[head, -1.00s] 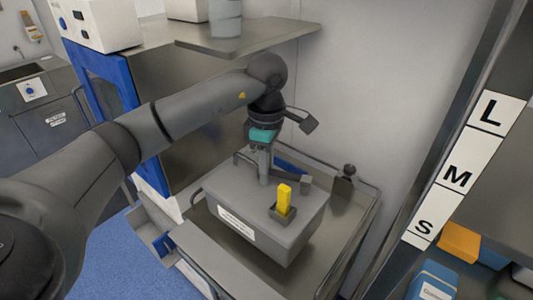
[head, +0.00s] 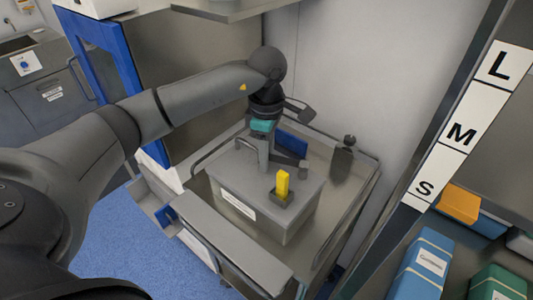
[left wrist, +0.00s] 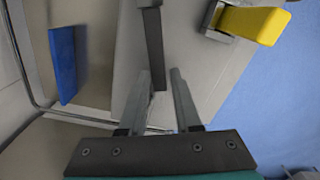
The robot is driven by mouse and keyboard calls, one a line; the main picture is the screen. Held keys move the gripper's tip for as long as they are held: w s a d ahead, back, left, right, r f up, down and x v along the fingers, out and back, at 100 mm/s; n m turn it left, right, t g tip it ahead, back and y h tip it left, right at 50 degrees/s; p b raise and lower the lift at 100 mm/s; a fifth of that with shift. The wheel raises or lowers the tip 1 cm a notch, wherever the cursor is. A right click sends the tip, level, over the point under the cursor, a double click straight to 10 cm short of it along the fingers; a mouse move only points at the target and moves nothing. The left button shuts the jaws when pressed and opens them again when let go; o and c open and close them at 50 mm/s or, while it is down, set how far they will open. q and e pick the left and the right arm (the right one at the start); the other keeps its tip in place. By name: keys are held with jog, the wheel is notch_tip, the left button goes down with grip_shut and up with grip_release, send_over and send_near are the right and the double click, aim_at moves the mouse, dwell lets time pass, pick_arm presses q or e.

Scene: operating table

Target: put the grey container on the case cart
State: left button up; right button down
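The grey container (head: 292,222) is a lidded box with a white label on its front and a yellow tag (head: 283,184) on one end. It stands upright on the steel top of the case cart (head: 330,215). My left gripper (head: 263,163) is over the container's lid, pointing down. In the left wrist view its fingers (left wrist: 163,85) are apart, with a dark handle bar (left wrist: 152,40) running between them. A small gap shows beside the bar. The yellow tag also shows in the left wrist view (left wrist: 250,22). My right gripper is not in view.
The cart has raised rails (head: 355,180). A blue-framed steel cabinet (head: 180,80) stands at the left, and a shelf with blue (head: 420,265), orange and green boxes at the right. Blue floor is clear at lower left.

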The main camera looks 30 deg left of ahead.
pick_arm(q)
jog(key=shift+o, duration=1.2)
notch_tip(320, 180, up, 12)
jog(key=p, duration=0.8)
jog(key=shift+w, duration=0.1)
